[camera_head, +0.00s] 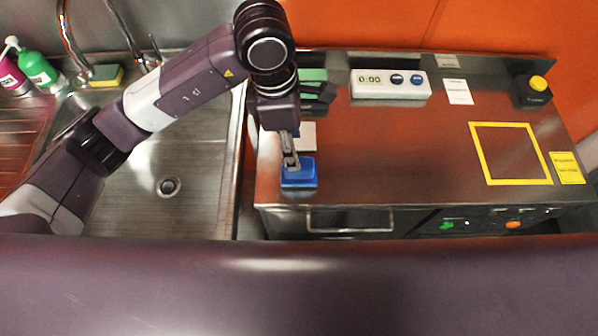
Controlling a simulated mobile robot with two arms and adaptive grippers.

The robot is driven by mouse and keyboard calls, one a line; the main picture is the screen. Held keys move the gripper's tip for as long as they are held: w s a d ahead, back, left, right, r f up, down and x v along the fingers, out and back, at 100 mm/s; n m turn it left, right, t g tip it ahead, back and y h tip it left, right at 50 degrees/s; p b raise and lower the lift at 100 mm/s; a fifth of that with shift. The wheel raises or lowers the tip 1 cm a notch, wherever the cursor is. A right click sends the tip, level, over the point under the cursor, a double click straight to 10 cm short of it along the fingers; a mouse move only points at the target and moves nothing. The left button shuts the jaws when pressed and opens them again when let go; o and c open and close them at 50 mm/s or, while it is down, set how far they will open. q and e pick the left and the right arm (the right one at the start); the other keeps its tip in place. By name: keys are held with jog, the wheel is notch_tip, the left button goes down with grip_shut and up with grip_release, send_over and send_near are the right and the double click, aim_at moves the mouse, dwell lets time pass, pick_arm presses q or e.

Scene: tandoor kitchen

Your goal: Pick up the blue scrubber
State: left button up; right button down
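The blue scrubber (300,178) is a small blue block at the front left of the steel counter, near its front edge. My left gripper (291,163) points down at it from behind, and its grey fingertips overlap the scrubber's far part in the picture. I see the fingers nearly edge-on, so I cannot tell whether they are open or shut, or whether they touch the scrubber. My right gripper is not in view.
A pale block (306,136) and green items (313,82) lie behind the scrubber. A white timer panel (390,85) and an empty yellow square outline (510,153) are to the right. The sink (190,160) is left. The counter's middle is clear.

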pick_arm(q)
notch_tip(320, 180, down, 3)
jog(key=shift+w+r+b, duration=0.1)
jog(key=shift+w+b, duration=0.05)
jog(key=shift+b, duration=0.75)
jog(key=shift+w+f, duration=0.1)
jog(key=shift+f, duration=0.2)
jog(key=shift+d+f, duration=0.1)
jog(key=shift+f, duration=0.35)
jog(key=shift+d+f+p, duration=0.2)
jog(key=shift+f+p, duration=0.6)
jog(key=shift+f, duration=0.35)
jog(key=f, duration=0.1)
jog(key=f+p, duration=0.1)
jog(key=f, duration=0.1)
jog(key=shift+w+d+f+p, duration=0.1)
jog(key=shift+d+f+p, duration=0.15)
jog(key=shift+d+p, duration=0.1)
jog(key=shift+f, duration=0.4)
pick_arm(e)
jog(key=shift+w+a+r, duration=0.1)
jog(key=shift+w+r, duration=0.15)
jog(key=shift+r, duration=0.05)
pick_arm(q)
jog(key=shift+c, duration=0.2)
grip_shut()
